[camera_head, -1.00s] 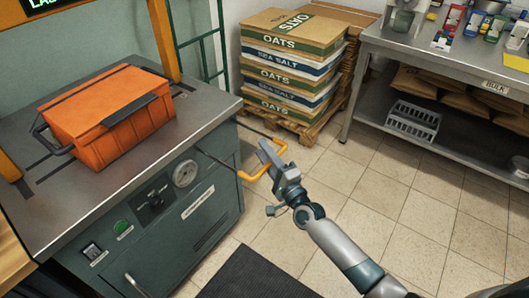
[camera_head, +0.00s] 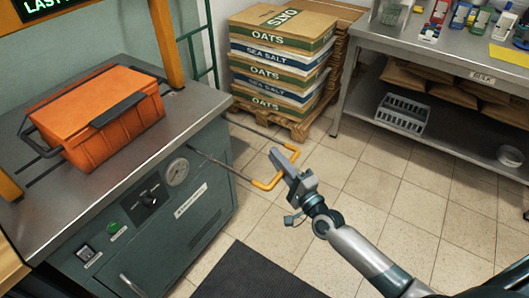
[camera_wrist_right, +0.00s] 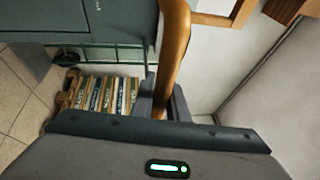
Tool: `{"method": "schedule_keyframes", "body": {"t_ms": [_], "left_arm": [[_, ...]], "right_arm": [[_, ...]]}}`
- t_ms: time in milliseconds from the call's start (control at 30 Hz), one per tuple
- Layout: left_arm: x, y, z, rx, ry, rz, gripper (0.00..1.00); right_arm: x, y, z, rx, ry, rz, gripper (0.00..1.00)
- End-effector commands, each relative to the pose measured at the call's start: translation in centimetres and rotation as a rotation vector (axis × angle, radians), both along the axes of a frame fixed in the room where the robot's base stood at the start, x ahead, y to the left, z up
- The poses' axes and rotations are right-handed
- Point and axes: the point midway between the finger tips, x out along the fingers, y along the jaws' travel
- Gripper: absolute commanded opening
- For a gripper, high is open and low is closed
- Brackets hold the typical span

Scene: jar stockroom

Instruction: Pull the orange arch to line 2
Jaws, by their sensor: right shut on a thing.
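The orange arch (camera_head: 266,186) is a U-shaped handle on two thin dark rods that stick out of the front of the grey-green machine. My right gripper (camera_head: 281,164) is shut on its crossbar, out over the floor. In the right wrist view the arch (camera_wrist_right: 173,55) shows as an orange bar running down between the fingers (camera_wrist_right: 165,107). The gripper hides part of the crossbar in the head view. I cannot make out any numbered lines on the rods. My left gripper is not in view.
The machine (camera_head: 165,215) has a gauge and knobs in front and an orange lidded crate (camera_head: 110,120) on top. Stacked oats and salt sacks (camera_head: 275,65) stand on a pallet behind. A steel table (camera_head: 440,55) is at the right.

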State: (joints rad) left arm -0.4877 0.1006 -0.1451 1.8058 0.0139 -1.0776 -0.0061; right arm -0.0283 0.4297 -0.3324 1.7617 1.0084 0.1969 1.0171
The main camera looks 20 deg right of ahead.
Motion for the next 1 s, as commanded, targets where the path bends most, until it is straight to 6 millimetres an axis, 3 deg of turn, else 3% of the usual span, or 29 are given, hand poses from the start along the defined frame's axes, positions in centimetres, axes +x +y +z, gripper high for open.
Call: {"method": "schedule_keyframes", "body": {"t_ms": [300, 333, 400, 767, 1000], "left_arm": [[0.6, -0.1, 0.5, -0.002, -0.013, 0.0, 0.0], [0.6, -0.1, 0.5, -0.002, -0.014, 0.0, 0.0], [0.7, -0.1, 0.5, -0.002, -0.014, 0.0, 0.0], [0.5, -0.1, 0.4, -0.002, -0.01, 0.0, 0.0], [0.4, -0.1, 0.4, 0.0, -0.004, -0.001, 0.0]], "right_arm": [[-0.5, -0.4, -0.1, 0.0, 0.001, -0.003, 0.0], [-0.5, -0.4, -0.1, 0.0, 0.001, -0.003, 0.16], [-0.5, -0.4, -0.1, 0.0, 0.001, -0.003, 0.33], [-0.5, -0.3, 0.0, 0.001, -0.001, -0.001, 0.33], [-2.0, -0.7, -0.4, 0.0, 0.001, -0.001, 0.33]]}}
